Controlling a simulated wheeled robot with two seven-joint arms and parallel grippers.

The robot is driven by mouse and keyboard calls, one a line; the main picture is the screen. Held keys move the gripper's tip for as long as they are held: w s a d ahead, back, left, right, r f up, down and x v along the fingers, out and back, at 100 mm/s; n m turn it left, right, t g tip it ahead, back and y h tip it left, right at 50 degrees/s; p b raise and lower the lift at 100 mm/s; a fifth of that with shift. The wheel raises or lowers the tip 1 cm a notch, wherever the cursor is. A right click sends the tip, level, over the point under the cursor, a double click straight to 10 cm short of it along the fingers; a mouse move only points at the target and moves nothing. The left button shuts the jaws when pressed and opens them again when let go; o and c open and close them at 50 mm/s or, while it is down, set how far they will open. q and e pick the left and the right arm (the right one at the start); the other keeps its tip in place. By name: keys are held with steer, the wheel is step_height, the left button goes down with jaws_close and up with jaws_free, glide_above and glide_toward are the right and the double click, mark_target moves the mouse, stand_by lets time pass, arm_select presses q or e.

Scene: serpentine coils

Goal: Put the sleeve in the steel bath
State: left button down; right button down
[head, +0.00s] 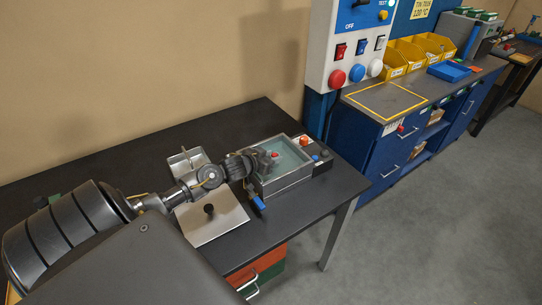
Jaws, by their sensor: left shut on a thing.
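The steel bath (283,184) is an open rectangular metal tank with pale greenish liquid, near the right end of the dark table. My left gripper (268,158) reaches in from the left and is over the left part of the bath's opening. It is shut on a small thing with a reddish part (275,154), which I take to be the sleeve. The fingers hide most of it, and I cannot tell whether it touches the liquid. My right gripper is not in view.
A flat metal lid with a black knob (209,210) lies left of the bath. A bent metal piece (186,161) stands behind it. A blue-handled tap (259,203) sticks out at the bath's front. A control panel (346,50) and blue workbench (372,165) stand to the right.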

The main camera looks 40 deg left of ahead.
arm_select(q)
steer(key=shift+f, duration=0.15)
steer(key=c, duration=1)
jaws_free()
steer(key=shift+r, duration=0.4)
steer(key=shift+s+r, duration=0.15)
steer(key=shift+r, duration=0.15)
steer(key=b+v, duration=0.1)
steer(key=v, duration=0.9)
steer(key=shift+f, duration=0.15)
steer(key=shift+v, duration=0.9)
